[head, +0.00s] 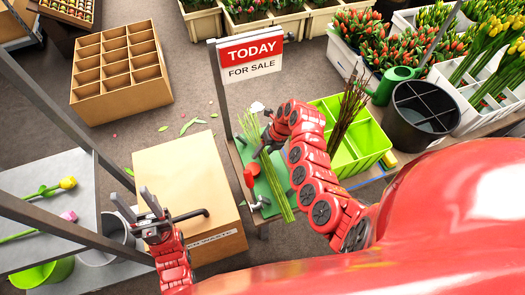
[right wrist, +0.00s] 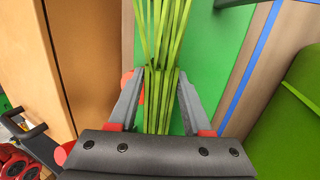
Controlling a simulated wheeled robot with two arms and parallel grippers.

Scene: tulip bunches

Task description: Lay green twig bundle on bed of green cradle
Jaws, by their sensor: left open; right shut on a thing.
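The green twig bundle (head: 277,185) is long and thin, and my right gripper (head: 267,141) is shut on it. In the right wrist view the bundle (right wrist: 162,110) runs between the two fingers, over a flat green surface. The green cradle (head: 265,190) is on the bench below, with a red handle (head: 250,175) and a metal fitting at its left side. The bundle overlaps its bed; whether they touch, I cannot tell. My right arm hides part of the cradle. My left gripper (head: 150,205) is open and empty, in front of the cardboard box.
A closed cardboard box (head: 185,165) stands left of the cradle. A lime green divided bin (head: 362,150) with dark twigs stands to the right, near a black bucket (head: 425,105). A red "TODAY FOR SALE" sign (head: 250,52) on a post rises behind. A blue stripe (right wrist: 252,60) marks the bench.

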